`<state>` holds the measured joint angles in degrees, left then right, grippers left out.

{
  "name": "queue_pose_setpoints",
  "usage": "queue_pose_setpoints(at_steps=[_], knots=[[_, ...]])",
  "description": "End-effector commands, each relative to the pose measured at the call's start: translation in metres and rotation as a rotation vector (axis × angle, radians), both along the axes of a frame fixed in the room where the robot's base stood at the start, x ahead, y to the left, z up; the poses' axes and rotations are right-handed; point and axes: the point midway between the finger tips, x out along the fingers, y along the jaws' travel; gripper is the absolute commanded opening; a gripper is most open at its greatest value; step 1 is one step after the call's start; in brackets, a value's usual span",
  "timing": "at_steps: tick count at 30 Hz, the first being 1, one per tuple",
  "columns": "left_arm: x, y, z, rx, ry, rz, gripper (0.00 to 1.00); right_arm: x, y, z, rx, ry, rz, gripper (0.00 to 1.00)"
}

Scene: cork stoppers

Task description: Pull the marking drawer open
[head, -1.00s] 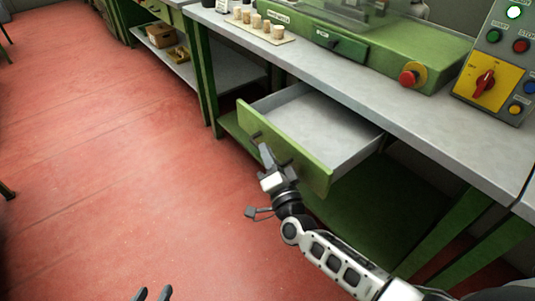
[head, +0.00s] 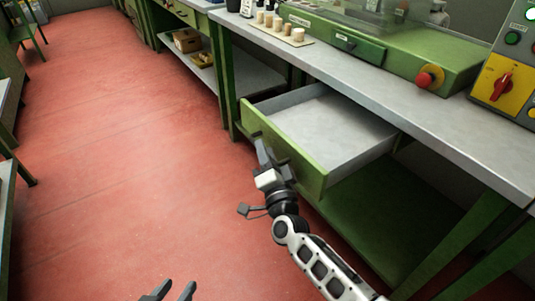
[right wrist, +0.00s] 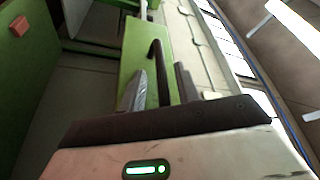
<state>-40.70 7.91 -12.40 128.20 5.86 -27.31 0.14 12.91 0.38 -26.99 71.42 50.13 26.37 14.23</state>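The drawer has a green front (head: 285,143) and a pale grey, empty tray (head: 325,123). It stands well out from under the bench top. Its dark bar handle (head: 257,135) is partly hidden by my right gripper (head: 276,160) in the head view. In the right wrist view the handle (right wrist: 157,68) runs between the two fingers of my right gripper (right wrist: 162,88), with narrow gaps beside it, so the fingers look open around it. My left gripper (head: 172,292) shows only its two spread fingertips at the bottom edge, empty and away from the drawer.
The bench top (head: 440,130) carries a green machine (head: 400,60), a red knob (head: 430,78), several corks on a board (head: 285,33) and a control panel (head: 510,75). A lower shelf holds a cardboard box (head: 187,40). The red floor (head: 120,150) left of the drawer is clear.

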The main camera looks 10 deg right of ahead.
Motion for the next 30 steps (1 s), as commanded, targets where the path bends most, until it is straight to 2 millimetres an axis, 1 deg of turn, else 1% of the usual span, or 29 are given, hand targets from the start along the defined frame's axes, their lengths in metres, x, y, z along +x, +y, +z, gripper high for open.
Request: queue_pose_setpoints(at_steps=[5,8,10,14,21,24,27,30], knots=[[0.0,0.0,0.0,0.0,-0.001,0.0,0.36,-0.001,0.0,0.001,0.0,-0.001,0.0,0.33],[0.0,0.0,0.001,0.0,-0.001,0.0,0.36,-0.007,-0.001,-0.002,0.001,0.001,0.0,0.33],[0.0,0.0,0.002,0.0,0.0,0.0,0.36,-0.016,-0.002,-0.003,0.001,0.001,0.0,0.33],[0.0,0.0,0.003,0.0,0.002,0.0,0.36,-0.043,-0.006,-0.01,0.0,0.003,-0.001,0.33],[0.0,0.0,0.002,-0.001,0.004,0.0,0.36,-0.101,-0.013,-0.022,0.0,0.003,0.001,0.33],[0.0,0.0,0.002,-0.001,0.004,0.0,0.36,-0.121,-0.015,-0.027,-0.001,0.003,0.0,0.33],[0.0,0.0,0.001,0.0,0.004,0.001,0.36,-0.137,-0.017,-0.029,0.0,0.002,0.001,0.33],[0.0,0.0,0.001,0.001,0.004,0.001,0.36,-0.147,-0.019,-0.031,0.0,0.0,0.0,0.33]])
